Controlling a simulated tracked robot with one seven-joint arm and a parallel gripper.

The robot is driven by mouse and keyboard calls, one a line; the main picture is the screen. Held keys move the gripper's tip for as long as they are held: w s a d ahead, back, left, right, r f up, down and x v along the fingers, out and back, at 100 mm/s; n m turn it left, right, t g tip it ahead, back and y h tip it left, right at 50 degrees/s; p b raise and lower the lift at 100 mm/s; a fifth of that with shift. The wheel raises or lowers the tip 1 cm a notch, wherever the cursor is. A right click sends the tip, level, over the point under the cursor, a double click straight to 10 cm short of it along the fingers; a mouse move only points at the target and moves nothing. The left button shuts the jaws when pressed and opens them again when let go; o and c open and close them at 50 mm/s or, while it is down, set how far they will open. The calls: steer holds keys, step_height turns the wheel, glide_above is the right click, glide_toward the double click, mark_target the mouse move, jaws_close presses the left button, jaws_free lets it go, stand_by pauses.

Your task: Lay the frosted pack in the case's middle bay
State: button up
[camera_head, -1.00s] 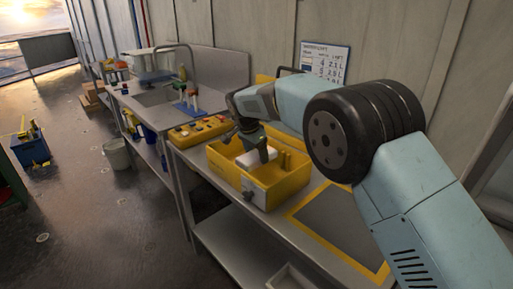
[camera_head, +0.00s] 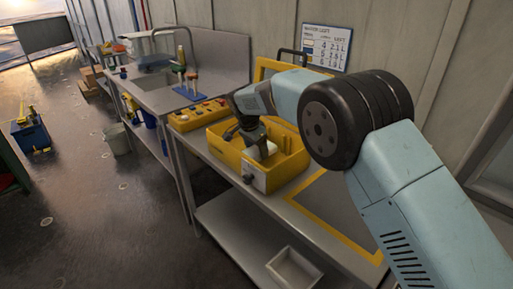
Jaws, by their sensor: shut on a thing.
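The yellow case (camera_head: 286,181) stands open on the grey bench, its lid (camera_head: 262,72) raised against the wall behind. My gripper (camera_head: 257,148) points down into the case, near its middle. It is shut on a whitish block, which looks like the frosted pack (camera_head: 265,149). The pack is low between the case walls and partly hidden by the fingers. I cannot tell whether it touches the case floor, nor clearly see the bay dividers.
A yellow control box (camera_head: 198,115) sits left of the case. A yellow-framed dark mat (camera_head: 335,205) lies to its right. A wall chart (camera_head: 327,47) hangs behind. A sink bench (camera_head: 158,84) stands farther left. An empty pale tray (camera_head: 293,268) is on the lower shelf.

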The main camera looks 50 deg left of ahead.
steer(key=o, duration=1.6)
steer(key=v, duration=1.3)
steer(key=shift+r, duration=0.35)
steer(key=shift+s, duration=0.1)
